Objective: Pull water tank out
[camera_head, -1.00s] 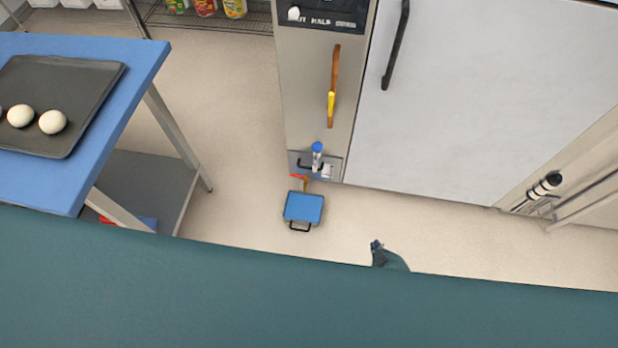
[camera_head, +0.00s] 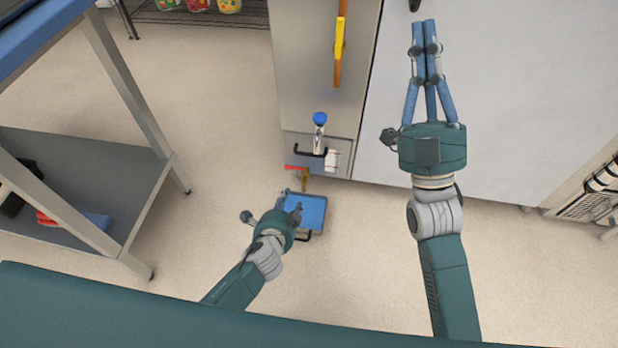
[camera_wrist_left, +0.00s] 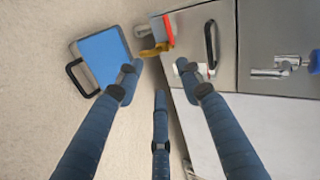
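A small grey front panel (camera_head: 345,146) with a black handle (camera_head: 308,151) sits at the foot of the oven's steel column; I take it as the water tank front. It also shows in the left wrist view (camera_wrist_left: 190,28), with its black handle (camera_wrist_left: 211,45) upright in the picture. My left gripper (camera_head: 290,204) is low, beside the blue box and short of the panel. In the left wrist view its fingers (camera_wrist_left: 157,82) are spread and empty. My right gripper (camera_head: 424,24) is raised in front of the white oven door, its fingers close together and empty; their gap is unclear.
A blue box (camera_head: 313,212) with a black handle lies on the floor below the panel. A red and yellow valve (camera_head: 300,177) and a blue-knobbed tap (camera_head: 319,120) are close by. A blue-topped table (camera_head: 30,40) stands left.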

